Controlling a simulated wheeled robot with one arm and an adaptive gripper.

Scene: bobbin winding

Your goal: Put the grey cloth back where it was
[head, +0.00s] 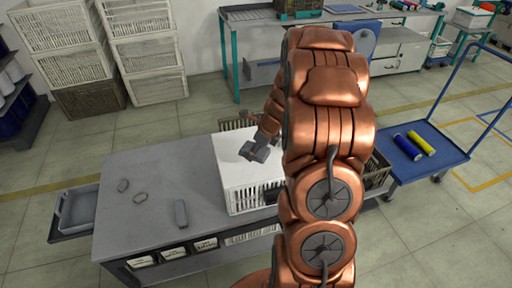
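My gripper (256,152) is a small dark grey shape at the end of my copper-coloured arm. It is over the white top of a white slotted crate (243,197) on the grey workbench (150,235). Its fingers are too small to tell whether they are open, shut or holding something. I cannot make out a grey cloth for certain. My arm covers the middle of the view and hides part of the crate and bench.
A small grey block (181,213) and two thin rings (123,185) (140,198) lie on the left of the bench. A dark crate (377,172) sits right of my arm. A blue trolley (439,150) carries yellow and blue spools. Stacked crates (145,50) stand behind.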

